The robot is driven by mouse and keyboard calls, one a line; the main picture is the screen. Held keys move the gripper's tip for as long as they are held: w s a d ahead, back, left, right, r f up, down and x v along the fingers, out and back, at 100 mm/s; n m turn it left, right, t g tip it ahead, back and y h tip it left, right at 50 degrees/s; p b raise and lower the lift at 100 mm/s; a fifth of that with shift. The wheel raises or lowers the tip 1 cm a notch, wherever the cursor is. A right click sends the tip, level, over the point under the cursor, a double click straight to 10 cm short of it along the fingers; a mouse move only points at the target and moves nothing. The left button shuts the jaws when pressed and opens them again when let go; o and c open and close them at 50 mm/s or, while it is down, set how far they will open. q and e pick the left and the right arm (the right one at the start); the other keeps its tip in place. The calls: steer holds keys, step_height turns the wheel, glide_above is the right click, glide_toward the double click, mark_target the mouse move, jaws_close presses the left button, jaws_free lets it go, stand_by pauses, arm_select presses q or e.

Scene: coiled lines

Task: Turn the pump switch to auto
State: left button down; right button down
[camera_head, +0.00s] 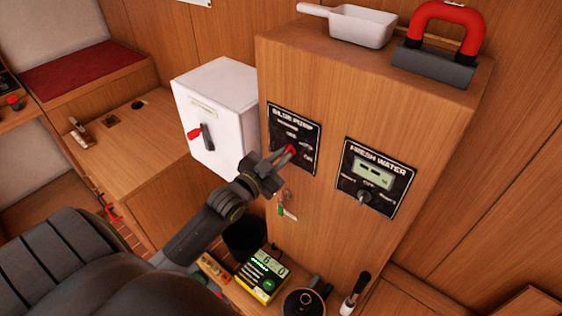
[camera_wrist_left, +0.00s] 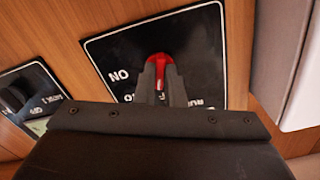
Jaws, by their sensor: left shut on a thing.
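The bilge pump panel (camera_head: 283,133) is a black plate on the front of the wooden cabinet, with OFF and ON lettering partly visible. Its red switch knob (camera_head: 291,149) is between the fingertips of my left gripper (camera_head: 284,156). In the left wrist view the red knob (camera_wrist_left: 160,60) shows between the two dark fingers of the gripper (camera_wrist_left: 155,75), which are shut on it. The fingers hide part of the knob and some lettering, so its pointed position cannot be told. My right gripper is not in view.
A fresh water panel (camera_head: 376,178) with a small display and a toggle is to the right. A white box (camera_head: 222,115) with a red-and-black handle stands left. A key with a green tag (camera_head: 282,209) hangs below.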

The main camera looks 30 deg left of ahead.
arm_select(q)
steer(key=shift+f+m+b, duration=0.1)
steer(key=shift+m+b, duration=1.3)
steer(key=shift+m, duration=0.8)
steer(key=c, duration=1.5)
jaws_free()
steer(key=shift+s+a+b, duration=0.25)
steer(key=shift+s+b, duration=0.05)
steer(key=shift+s, duration=2.6)
steer(key=shift+s+a+b, duration=0.2)
steer(key=shift+s+b, duration=0.1)
steer(key=shift+s, duration=2.6)
steer(key=shift+s+a+b, duration=0.25)
steer(key=shift+s+b, duration=0.05)
steer(key=shift+s, duration=2.6)
